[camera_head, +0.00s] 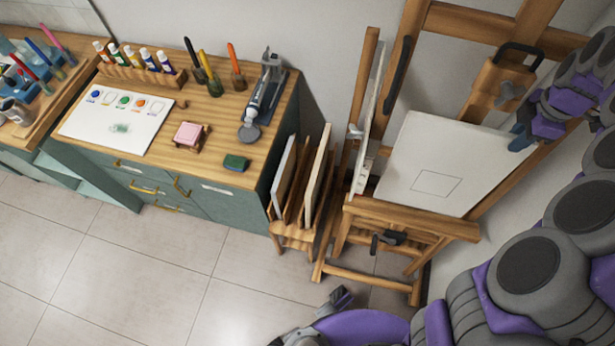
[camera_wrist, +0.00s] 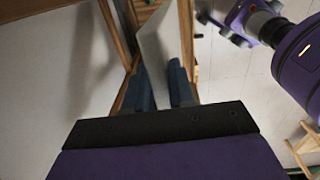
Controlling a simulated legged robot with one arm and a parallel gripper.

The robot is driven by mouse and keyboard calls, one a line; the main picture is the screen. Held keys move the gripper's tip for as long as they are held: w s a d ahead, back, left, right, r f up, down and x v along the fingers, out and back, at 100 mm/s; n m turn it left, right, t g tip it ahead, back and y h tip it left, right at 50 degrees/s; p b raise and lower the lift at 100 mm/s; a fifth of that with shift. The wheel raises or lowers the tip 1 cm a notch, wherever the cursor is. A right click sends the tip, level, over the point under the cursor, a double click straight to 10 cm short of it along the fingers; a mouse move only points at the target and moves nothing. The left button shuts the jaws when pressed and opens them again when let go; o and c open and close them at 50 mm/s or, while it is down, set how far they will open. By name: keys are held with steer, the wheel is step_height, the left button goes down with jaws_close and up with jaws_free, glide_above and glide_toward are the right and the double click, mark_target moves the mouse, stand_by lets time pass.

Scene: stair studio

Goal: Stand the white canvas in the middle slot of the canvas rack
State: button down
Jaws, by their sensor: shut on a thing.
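The white canvas (camera_head: 430,150), with a thin square outline drawn low on its face, leans on the easel with its lower edge at the ledge. My gripper (camera_head: 520,137) is at its upper right edge. In the wrist view, the two blue-grey fingers of my gripper (camera_wrist: 161,88) are shut on the canvas (camera_wrist: 157,45), one on each side. The wooden canvas rack (camera_head: 295,235) stands on the floor beside the cabinet. A grey-white panel stands in its left slot (camera_head: 285,172) and a cream panel in its right slot (camera_head: 317,175). The middle slot between them looks empty.
The wooden easel (camera_head: 410,217) stands close right of the rack. A narrow pale panel (camera_head: 370,115) stands upright between them. The green cabinet (camera_head: 230,200) borders the rack on the left, with paints and brushes on top. The tiled floor (camera_head: 140,265) in front is clear.

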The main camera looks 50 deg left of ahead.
steer(key=shift+r, duration=0.1)
steer(key=s+d+r, duration=0.2)
steer(key=s+d, duration=0.2)
steer(key=s, duration=0.2)
steer(key=shift+s+d, duration=0.15)
steer(key=shift+d, duration=0.25)
stand_by(0.6)
steer(key=shift+s+f, duration=0.1)
